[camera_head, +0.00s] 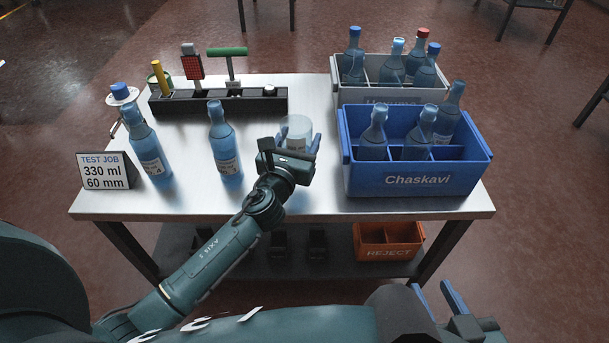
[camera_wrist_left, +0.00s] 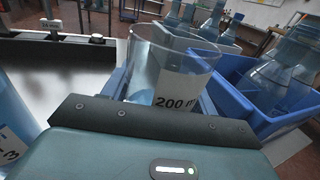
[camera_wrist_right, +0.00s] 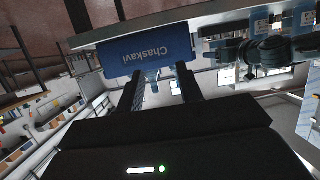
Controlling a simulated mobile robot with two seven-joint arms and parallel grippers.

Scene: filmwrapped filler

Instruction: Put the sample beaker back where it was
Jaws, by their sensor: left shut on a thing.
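The sample beaker (camera_head: 297,127) is a clear, upright glass with a white label reading "200 m"; it also shows in the left wrist view (camera_wrist_left: 172,70). My left gripper (camera_head: 296,146) is shut on it, with a blue finger on each side. The beaker is over the right-middle part of the steel table (camera_head: 255,202), between a standing bottle and the blue crate. I cannot tell whether its base touches the table. My right gripper (camera_head: 437,297) is open and empty in front of the table; its spread fingers also show in the right wrist view (camera_wrist_right: 160,85).
Blue bottles (camera_head: 225,150) (camera_head: 144,145) stand left of the beaker. A black rack (camera_head: 215,104) with tools lies behind. The blue Chaskavi crate (camera_head: 418,180) and a grey crate (camera_head: 378,97) hold bottles at right. A TEST JOB sign (camera_head: 104,171) stands far left. An orange REJECT bin (camera_head: 388,250) sits below.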

